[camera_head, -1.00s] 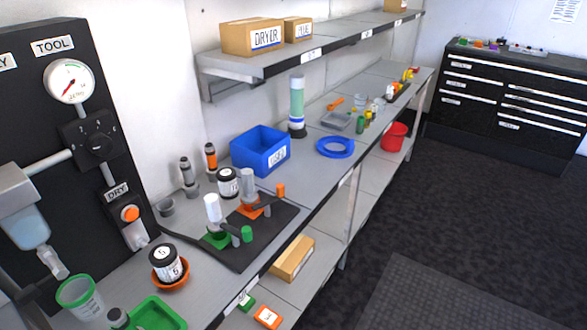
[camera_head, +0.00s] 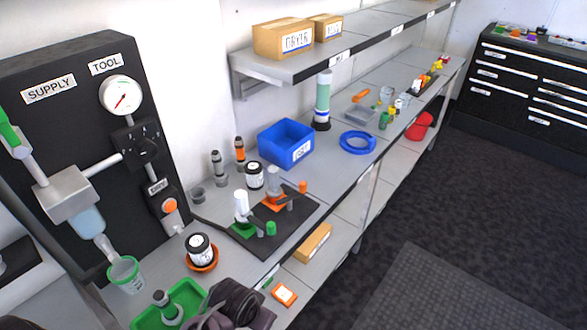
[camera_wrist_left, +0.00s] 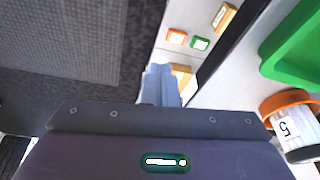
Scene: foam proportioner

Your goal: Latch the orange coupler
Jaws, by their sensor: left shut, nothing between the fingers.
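The orange coupler has an orange base (camera_head: 274,204), a grey cylinder (camera_head: 273,181) and a dark lever with an orange tip (camera_head: 302,187). The lever points right, away from the cylinder. The coupler stands on a black mat (camera_head: 303,214), behind a similar green coupler (camera_head: 243,230) with a white cylinder. In the left wrist view my left gripper (camera_wrist_left: 161,80) has its fingers together and empty, over the bench's front edge and lower shelf. My dark left wrist shows at the bottom of the head view, apart from the orange coupler. My right gripper is out of view.
A green tray (camera_head: 190,291) and an orange dish (camera_head: 203,265) holding a black-lidded jar (camera_head: 199,249) lie left of the mat. A blue bin (camera_head: 285,142) and two upright tools stand behind it. A panel (camera_head: 75,85) with a gauge borders the left.

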